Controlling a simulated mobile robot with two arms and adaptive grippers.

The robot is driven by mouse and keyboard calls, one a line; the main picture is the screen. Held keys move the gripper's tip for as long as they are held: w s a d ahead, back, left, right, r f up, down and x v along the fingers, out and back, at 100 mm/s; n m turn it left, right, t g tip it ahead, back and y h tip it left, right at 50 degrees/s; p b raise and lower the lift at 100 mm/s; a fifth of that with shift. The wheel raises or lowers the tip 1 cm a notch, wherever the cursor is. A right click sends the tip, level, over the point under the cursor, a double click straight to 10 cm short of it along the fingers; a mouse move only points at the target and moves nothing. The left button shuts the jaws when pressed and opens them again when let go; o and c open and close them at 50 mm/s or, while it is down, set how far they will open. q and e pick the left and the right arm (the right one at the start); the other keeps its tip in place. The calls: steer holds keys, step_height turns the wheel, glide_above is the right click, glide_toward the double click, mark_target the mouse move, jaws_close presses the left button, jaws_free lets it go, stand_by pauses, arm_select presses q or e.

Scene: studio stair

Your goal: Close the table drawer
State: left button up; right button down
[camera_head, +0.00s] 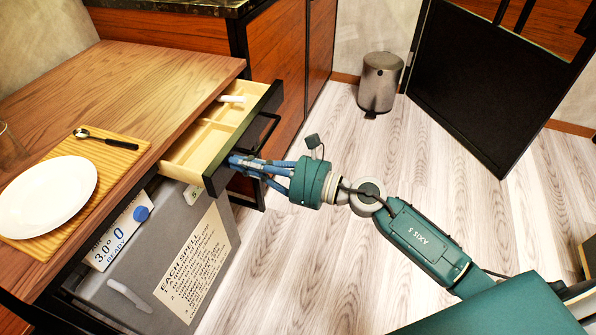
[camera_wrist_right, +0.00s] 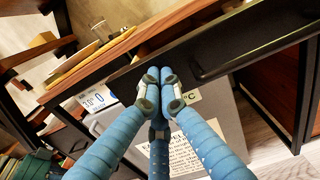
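The table drawer (camera_head: 205,135) is pulled out from under the wooden table top (camera_head: 150,75). Its inside is pale wood with dividers, and a small white item lies at its far end. The black drawer front (camera_head: 218,177) carries a dark bar handle (camera_head: 268,128). My right gripper (camera_head: 234,161) is at the near end of the drawer front, with its blue fingers pointing at it. In the right wrist view, its fingertips (camera_wrist_right: 160,76) are together with nothing between them, against or just before the dark front; contact is unclear. My left gripper is not in view.
A white plate (camera_head: 45,195) and a spoon (camera_head: 110,138) lie on a yellow mat on the table. A grey appliance (camera_head: 130,280) stands below the table. A metal bin (camera_head: 380,82) stands farther back. The wooden floor right of the drawer is mostly clear.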

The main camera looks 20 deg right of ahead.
mark_target(192, 158)
steer(key=x, duration=1.4)
steer(key=shift+d, duration=0.15)
